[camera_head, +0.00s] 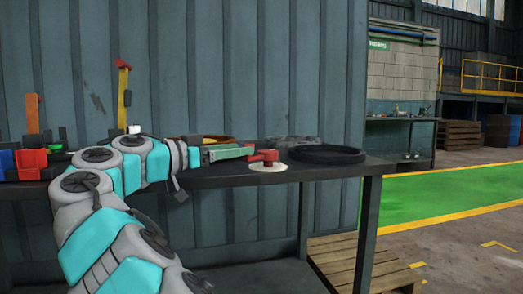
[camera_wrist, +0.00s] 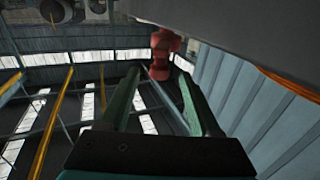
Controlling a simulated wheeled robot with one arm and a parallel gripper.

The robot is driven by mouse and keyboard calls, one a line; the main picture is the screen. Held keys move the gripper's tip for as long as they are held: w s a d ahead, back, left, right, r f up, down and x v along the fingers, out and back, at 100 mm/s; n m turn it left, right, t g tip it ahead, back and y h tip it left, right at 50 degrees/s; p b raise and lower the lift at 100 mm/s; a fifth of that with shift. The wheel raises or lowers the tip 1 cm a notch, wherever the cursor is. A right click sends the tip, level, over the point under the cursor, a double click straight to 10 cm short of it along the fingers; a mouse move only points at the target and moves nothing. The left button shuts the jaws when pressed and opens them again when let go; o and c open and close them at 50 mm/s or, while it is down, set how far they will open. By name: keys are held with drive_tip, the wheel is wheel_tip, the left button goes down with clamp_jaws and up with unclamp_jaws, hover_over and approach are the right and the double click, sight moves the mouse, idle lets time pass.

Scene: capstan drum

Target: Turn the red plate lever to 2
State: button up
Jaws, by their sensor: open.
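The red lever (camera_head: 264,156) sits on a round white plate (camera_head: 268,167) near the front edge of the dark table. My gripper (camera_head: 243,152) reaches in from the left, low over the table, its green fingers pointing at the lever. In the wrist view the gripper (camera_wrist: 158,72) is open, with a clear gap between its fingers. The red lever (camera_wrist: 163,50) appears just beyond the fingertips, nearer the right one. I cannot tell whether a finger touches it. Any numbers on the plate are too small to read.
A black ring-shaped tray (camera_head: 327,154) lies just right of the lever on the table (camera_head: 330,171). Red bins (camera_head: 31,163) stand at the far left. A corrugated metal wall (camera_head: 215,70) is behind. A wooden pallet (camera_head: 345,262) lies on the floor at lower right.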

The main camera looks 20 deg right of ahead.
sight(259, 155)
drive_tip(key=x, duration=0.7)
clamp_jaws()
idle(0.4)
idle(0.9)
